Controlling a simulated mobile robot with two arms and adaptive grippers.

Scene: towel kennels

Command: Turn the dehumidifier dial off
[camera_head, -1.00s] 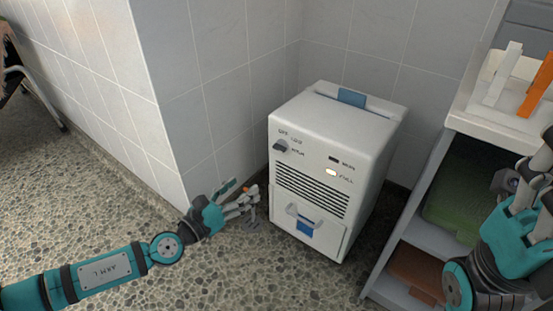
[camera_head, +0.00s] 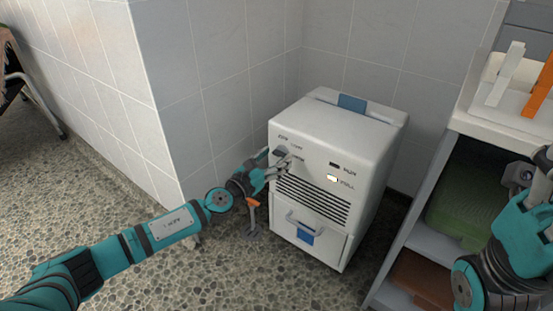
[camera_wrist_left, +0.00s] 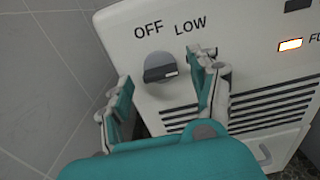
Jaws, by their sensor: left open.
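The white dehumidifier (camera_head: 325,160) stands on the floor against the tiled wall. In the head view the dial (camera_head: 279,153) is partly hidden by my fingers. My left gripper (camera_head: 277,163) is open at the front panel. In the left wrist view its fingers (camera_wrist_left: 164,72) lie to either side of the dial; I cannot tell whether they touch it. My right gripper (camera_head: 530,185) is at the right edge, away from the dehumidifier.
An amber FULL light (camera_head: 332,178) is lit on the panel. Below the vent slots is a bucket front with a handle (camera_head: 303,223). A white shelf unit (camera_head: 470,122) holding several items stands close on the right.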

